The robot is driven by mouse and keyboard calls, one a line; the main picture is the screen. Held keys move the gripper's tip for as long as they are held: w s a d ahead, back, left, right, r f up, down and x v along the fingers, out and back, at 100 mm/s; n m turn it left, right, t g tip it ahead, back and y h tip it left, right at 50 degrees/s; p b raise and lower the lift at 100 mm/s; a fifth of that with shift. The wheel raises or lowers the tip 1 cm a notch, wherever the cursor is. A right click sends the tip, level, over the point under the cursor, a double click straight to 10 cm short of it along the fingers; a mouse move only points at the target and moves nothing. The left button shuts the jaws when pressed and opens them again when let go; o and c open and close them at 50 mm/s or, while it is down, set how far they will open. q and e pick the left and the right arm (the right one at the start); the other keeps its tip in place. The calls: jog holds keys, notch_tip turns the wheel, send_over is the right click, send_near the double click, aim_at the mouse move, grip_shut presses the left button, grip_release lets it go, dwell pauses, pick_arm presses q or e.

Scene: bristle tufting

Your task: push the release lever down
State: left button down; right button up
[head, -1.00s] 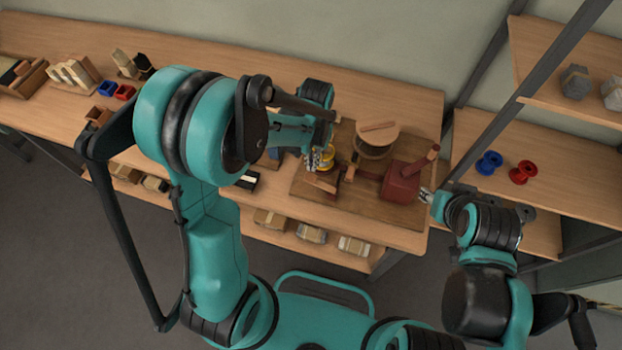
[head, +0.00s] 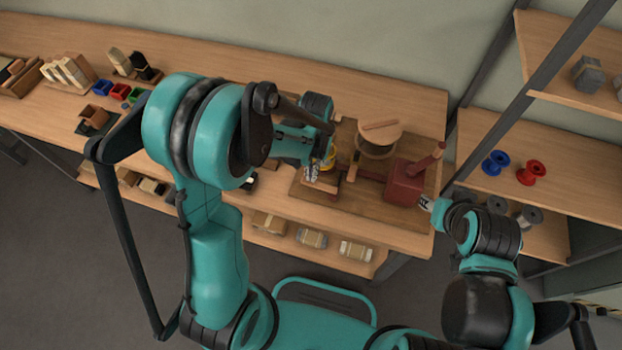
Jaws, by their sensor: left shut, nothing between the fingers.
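A dark red machine (head: 404,183) stands on a wooden board (head: 365,204) on the bench. A red arm (head: 428,159) sticks up and to the right from it; I cannot tell for sure whether this is the release lever. My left gripper (head: 312,174) is shut and empty, pointing down at the left part of the board. It is beside a yellow part (head: 329,161) and a small wooden block (head: 320,188), and partly covers them. Whether it touches them is unclear. My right gripper (head: 426,203) is just right of the red machine, small in view, its jaws unclear.
A round wooden-topped drum (head: 377,143) stands behind the red machine. Blue (head: 495,163) and red (head: 531,172) spools sit on the right-hand shelf. Brush blocks (head: 68,73) and small coloured bins (head: 119,91) are at the bench's left. My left arm hides the bench's middle.

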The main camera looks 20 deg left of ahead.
pick_arm(q)
jog(key=shift+w+f, duration=0.2)
jog(key=shift+w, duration=0.15)
jog(key=shift+w+d+r+p, duration=0.1)
jog(key=shift+w+r+p, duration=0.1)
jog(key=shift+w, duration=0.45)
jog(key=shift+w+d+r+p, duration=0.1)
jog(key=shift+w+r, duration=0.05)
jog(key=shift+w, duration=0.45)
jog(key=shift+s+a, duration=0.1)
pick_arm(e)
jog(key=shift+f, duration=0.1)
pick_arm(q)
notch_tip(320, 180, up, 12)
jog(key=w, duration=0.1)
jog(key=shift+w, duration=0.15)
jog(key=s+a+r+t, duration=0.2)
jog(key=s+t, duration=0.2)
jog(key=s, duration=0.3)
jog(key=s+a+r+t, duration=0.2)
jog(key=s+t, duration=0.2)
jog(key=s, duration=0.2)
jog(key=shift+s+a+n, duration=0.4)
